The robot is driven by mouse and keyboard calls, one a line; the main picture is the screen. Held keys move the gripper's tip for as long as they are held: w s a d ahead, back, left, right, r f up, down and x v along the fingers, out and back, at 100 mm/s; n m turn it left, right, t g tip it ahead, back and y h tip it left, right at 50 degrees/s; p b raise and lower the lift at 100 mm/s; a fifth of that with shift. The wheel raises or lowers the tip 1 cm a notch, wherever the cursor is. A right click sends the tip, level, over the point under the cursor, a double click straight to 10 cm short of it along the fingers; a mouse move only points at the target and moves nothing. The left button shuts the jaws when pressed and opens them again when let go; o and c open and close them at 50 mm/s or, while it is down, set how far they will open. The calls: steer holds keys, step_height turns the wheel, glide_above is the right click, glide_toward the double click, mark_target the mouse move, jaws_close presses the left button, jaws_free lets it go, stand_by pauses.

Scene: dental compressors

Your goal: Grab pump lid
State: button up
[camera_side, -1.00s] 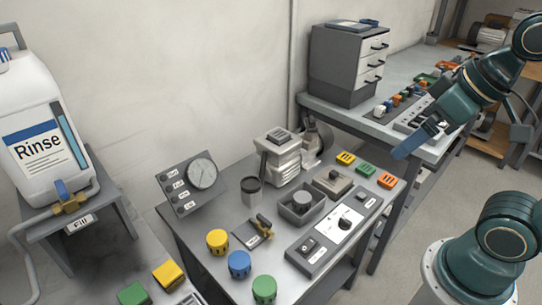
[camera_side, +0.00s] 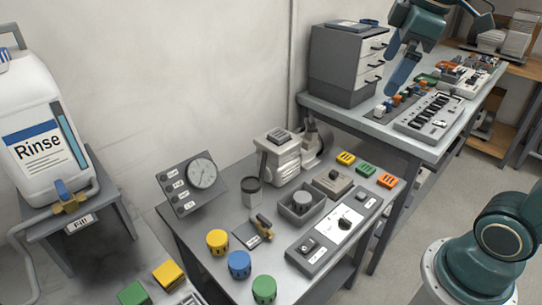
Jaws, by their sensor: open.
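The pump (camera_side: 283,165) is a pale grey block-shaped unit at the back of the middle workbench. A dark ribbed piece (camera_side: 279,136) sits on its top; I cannot tell for sure whether this is the pump lid. A grey square tray (camera_side: 287,213) in front of the pump holds a round grey part (camera_side: 302,198). My gripper (camera_side: 393,90) is open, with blue fingers pointing down. It appears above the rear bench, right of the drawer unit and well away from the pump. Nothing shows between its fingers.
A grey drawer unit (camera_side: 340,68) stands on the rear bench beside my gripper. The middle bench holds a gauge panel (camera_side: 190,183), a dark cup (camera_side: 251,190), a switch box (camera_side: 334,231) and yellow, blue and green caps (camera_side: 240,264). A Rinse jug (camera_side: 35,135) stands at left.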

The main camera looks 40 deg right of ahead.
steer(key=w+d+n+g, duration=0.2)
steer(key=w+d+n, duration=0.3)
steer(key=w, duration=0.3)
steer(key=n+g, duration=0.2)
steer(key=n, duration=0.5)
glide_above(334, 172)
step_height(334, 172, down, 4)
step_height(334, 172, down, 24)
steer(key=shift+y, duration=0.3)
step_height(334, 172, down, 9)
steer(key=shift+f, duration=3.1)
